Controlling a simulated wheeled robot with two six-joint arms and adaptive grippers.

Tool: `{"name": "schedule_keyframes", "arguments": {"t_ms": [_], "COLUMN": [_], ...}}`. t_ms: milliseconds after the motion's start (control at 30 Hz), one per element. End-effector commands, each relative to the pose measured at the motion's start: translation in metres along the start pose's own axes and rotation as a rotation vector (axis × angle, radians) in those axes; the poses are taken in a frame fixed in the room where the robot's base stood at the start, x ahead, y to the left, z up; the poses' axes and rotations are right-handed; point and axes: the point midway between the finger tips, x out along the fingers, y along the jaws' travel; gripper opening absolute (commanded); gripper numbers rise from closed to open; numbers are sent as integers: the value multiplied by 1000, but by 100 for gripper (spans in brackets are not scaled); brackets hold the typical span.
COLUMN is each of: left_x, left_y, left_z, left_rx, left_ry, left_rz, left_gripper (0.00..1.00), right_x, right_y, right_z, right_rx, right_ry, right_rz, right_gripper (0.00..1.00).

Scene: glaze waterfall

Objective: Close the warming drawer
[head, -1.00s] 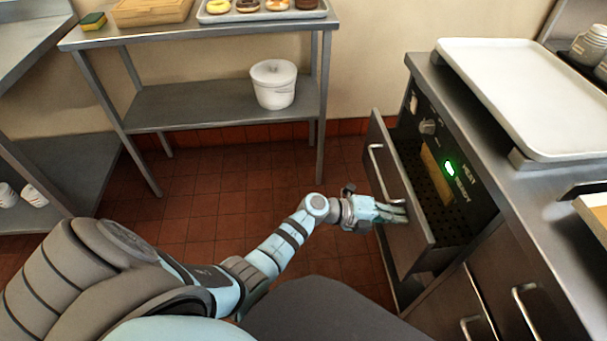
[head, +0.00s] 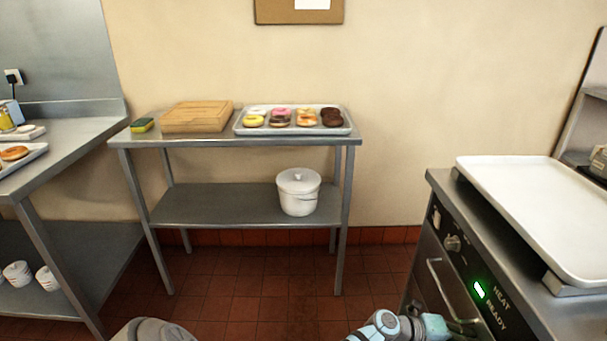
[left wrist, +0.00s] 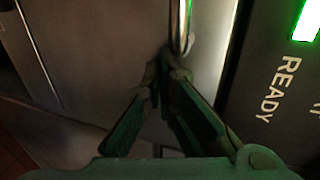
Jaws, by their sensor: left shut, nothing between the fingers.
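The warming drawer (head: 432,290) is at the lower right of the head view, with a bar handle (head: 438,284). Its front looks level, or nearly level, with the black control panel (head: 487,305), and its inside does not show. My left gripper (head: 455,326) is at the drawer front by the handle's lower end. In the left wrist view its shut, empty fingers (left wrist: 164,75) point at the drawer front (left wrist: 110,45), close to the handle (left wrist: 180,25). I cannot tell whether they touch it. My right gripper is not in view.
A green READY light (head: 479,290) glows on the panel. A white tray (head: 535,210) lies on the counter above. A steel shelf table (head: 225,205) with donuts, a wooden board and a white bucket (head: 298,192) stands at the back. Tiled floor (head: 260,300) between is clear.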

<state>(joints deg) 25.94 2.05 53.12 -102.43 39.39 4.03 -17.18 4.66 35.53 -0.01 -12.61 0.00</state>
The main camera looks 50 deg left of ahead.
Motion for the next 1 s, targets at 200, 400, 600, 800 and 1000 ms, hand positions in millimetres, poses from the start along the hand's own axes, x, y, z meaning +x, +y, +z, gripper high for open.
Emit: {"name": "schedule_keyframes", "arguments": {"t_ms": [200, 400, 600, 800, 1000], "left_x": [-6, -52, -105, -127, -131], "left_y": [0, 6, 5, 8, 3], "left_z": [0, 8, 4, 3, 26], "left_rx": [0, 0, 4, 3, -67], "left_ry": [1, -6, 5, 9, -94], "left_rz": [1, 3, 3, 0, -47], "left_gripper": [0, 0, 0, 0, 0], "right_x": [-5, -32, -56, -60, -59], "right_y": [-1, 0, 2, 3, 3], "right_z": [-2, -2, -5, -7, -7], "right_rx": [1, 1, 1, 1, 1], "right_ry": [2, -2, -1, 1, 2], "right_rz": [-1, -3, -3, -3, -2], "right_gripper": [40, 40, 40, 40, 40]}}
